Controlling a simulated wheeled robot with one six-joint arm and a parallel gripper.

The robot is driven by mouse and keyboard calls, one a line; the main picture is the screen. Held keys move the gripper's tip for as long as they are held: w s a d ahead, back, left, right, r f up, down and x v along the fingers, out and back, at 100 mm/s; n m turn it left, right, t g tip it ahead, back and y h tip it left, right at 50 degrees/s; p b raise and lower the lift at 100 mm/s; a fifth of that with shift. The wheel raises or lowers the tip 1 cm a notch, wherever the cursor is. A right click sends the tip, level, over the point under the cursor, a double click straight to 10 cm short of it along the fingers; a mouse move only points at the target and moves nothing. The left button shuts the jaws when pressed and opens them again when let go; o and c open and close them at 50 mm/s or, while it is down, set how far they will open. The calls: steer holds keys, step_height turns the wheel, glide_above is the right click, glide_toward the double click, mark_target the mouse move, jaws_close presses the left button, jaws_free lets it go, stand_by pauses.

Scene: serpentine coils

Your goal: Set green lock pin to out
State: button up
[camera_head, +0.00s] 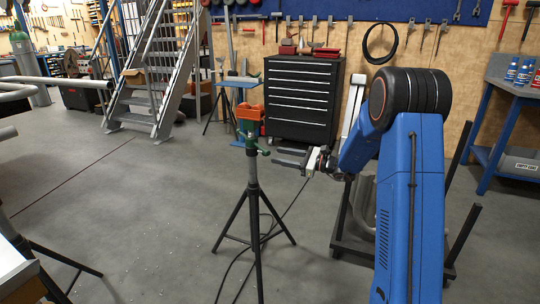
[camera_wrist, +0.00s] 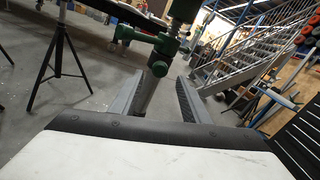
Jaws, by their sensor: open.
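A black tripod stand (camera_head: 254,205) stands on the floor with a green collar (camera_head: 251,137) near its top. A small green lock pin knob (camera_head: 265,152) sticks out from the collar toward my gripper (camera_head: 277,158). Another green knob (camera_wrist: 126,33) points left there. My gripper is open, its fingers apart and empty. I cannot tell whether it touches the knob, or how far the pin is drawn.
A black tool chest (camera_head: 303,98) stands behind, and a metal staircase (camera_head: 155,75) at the back left. A dark cable (camera_head: 235,268) lies by the tripod feet. Open floor lies left of the stand.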

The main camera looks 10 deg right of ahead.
mark_target(262, 152)
steer(key=shift+x, duration=2.65)
